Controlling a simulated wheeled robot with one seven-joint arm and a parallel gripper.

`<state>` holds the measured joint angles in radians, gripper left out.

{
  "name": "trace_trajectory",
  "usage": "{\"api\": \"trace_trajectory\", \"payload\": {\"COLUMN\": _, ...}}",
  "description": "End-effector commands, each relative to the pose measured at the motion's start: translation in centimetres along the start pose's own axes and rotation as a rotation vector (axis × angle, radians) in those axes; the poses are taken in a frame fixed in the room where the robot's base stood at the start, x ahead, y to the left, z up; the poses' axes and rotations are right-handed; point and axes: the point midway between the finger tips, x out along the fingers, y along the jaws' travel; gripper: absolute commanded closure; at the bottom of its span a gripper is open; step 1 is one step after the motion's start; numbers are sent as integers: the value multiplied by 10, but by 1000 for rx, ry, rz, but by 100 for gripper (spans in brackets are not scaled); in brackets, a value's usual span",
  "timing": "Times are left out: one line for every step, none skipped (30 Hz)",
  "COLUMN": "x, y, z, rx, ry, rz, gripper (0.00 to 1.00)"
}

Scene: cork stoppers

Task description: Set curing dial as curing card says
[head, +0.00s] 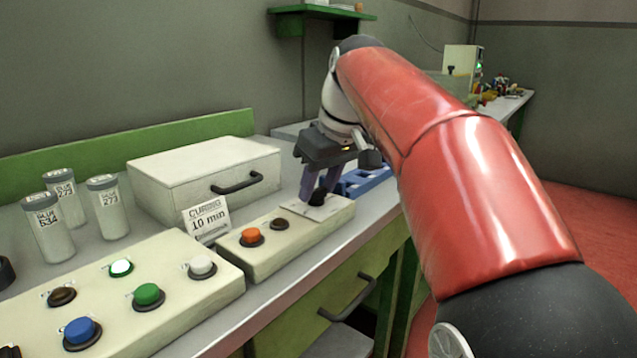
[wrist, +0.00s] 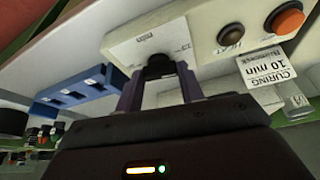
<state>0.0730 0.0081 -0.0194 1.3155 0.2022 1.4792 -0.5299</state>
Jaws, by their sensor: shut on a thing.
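The curing card (head: 205,218) stands behind the small cream control box and reads "CURING 10 min"; it also shows in the wrist view (wrist: 268,66). The black curing dial (head: 317,197) sits on a pale scale plate at the right end of the control box (head: 283,251). My gripper (head: 318,187) reaches down over the dial from above and is shut on it. In the wrist view, the dial (wrist: 158,66) is between the two purple fingers. The dial's pointer is hidden, and the scale marks are too small to read.
The box also has an orange button (head: 251,236) and a dark lamp (head: 280,224). A larger panel with coloured buttons (head: 149,293) is at the front left. A white drawer unit (head: 205,172), glue jars (head: 109,209) and a blue rack (head: 366,180) stand around it.

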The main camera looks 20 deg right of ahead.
Motion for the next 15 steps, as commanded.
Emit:
{"api": "trace_trajectory", "payload": {"x": 0, "y": 1, "z": 0, "rx": -35, "ry": 0, "rz": -15, "gripper": 85}}
{"api": "trace_trajectory", "payload": {"x": 0, "y": 1, "z": 0, "rx": -58, "ry": 0, "rz": -25, "gripper": 85}}
{"api": "trace_trajectory", "payload": {"x": 0, "y": 2, "z": 0, "rx": -88, "ry": 1, "rz": -37, "gripper": 85}}
{"api": "trace_trajectory", "payload": {"x": 0, "y": 2, "z": 0, "rx": -109, "ry": 0, "rz": -45, "gripper": 85}}
{"api": "trace_trajectory", "payload": {"x": 0, "y": 2, "z": 0, "rx": -130, "ry": 0, "rz": -54, "gripper": 85}}
{"api": "trace_trajectory", "payload": {"x": 0, "y": 2, "z": 0, "rx": -156, "ry": 0, "rz": -65, "gripper": 85}}
{"api": "trace_trajectory", "payload": {"x": 0, "y": 2, "z": -1, "rx": -174, "ry": 0, "rz": -72, "gripper": 85}}
{"api": "trace_trajectory", "payload": {"x": 0, "y": 3, "z": 0, "rx": -190, "ry": 0, "rz": -79, "gripper": 85}}
{"api": "trace_trajectory", "payload": {"x": 0, "y": 3, "z": 0, "rx": -212, "ry": -1, "rz": -88, "gripper": 85}}
{"api": "trace_trajectory", "payload": {"x": 0, "y": 3, "z": 0, "rx": -227, "ry": 0, "rz": -94, "gripper": 85}}
{"api": "trace_trajectory", "payload": {"x": 0, "y": 3, "z": 0, "rx": -240, "ry": 0, "rz": -100, "gripper": 85}}
{"api": "trace_trajectory", "payload": {"x": 0, "y": 3, "z": -1, "rx": -258, "ry": 1, "rz": -106, "gripper": 85}}
{"api": "trace_trajectory", "payload": {"x": 0, "y": 3, "z": -1, "rx": -269, "ry": 0, "rz": -111, "gripper": 85}}
{"api": "trace_trajectory", "payload": {"x": 0, "y": 3, "z": -1, "rx": -280, "ry": 0, "rz": -115, "gripper": 85}}
{"api": "trace_trajectory", "payload": {"x": 0, "y": 3, "z": -1, "rx": -291, "ry": -1, "rz": -120, "gripper": 85}}
